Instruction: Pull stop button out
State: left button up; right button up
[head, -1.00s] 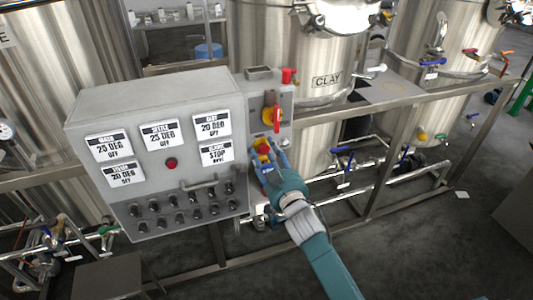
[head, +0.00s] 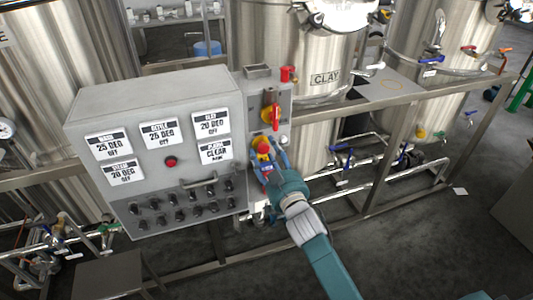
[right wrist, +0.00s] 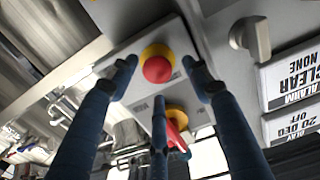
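The stop button (head: 262,146) is a red mushroom head on a yellow base, on the narrow grey panel right of the main control box. It also shows in the right wrist view, red head (right wrist: 158,69) facing the camera. My right gripper (head: 268,161) is right in front of it. In the right wrist view its blue fingers (right wrist: 160,76) are spread around the button, with gaps between the fingertips and the red head. The alarm label (right wrist: 290,75) reads "ALARM CLEAR NONE". My left gripper is not in view.
A rotary switch with yellow base and red handle (head: 271,113) sits just above the button. The control box (head: 150,95) carries label displays, a small red lamp (head: 170,162), a handle and several knobs. Steel tanks (head: 310,130) and pipework stand behind.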

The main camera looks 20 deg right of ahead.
jog(key=shift+s+f, duration=0.1)
jog(key=shift+f, duration=0.05)
jog(key=s, duration=1.2)
jog(key=shift+d, duration=0.25)
jog(key=shift+w, duration=0.1)
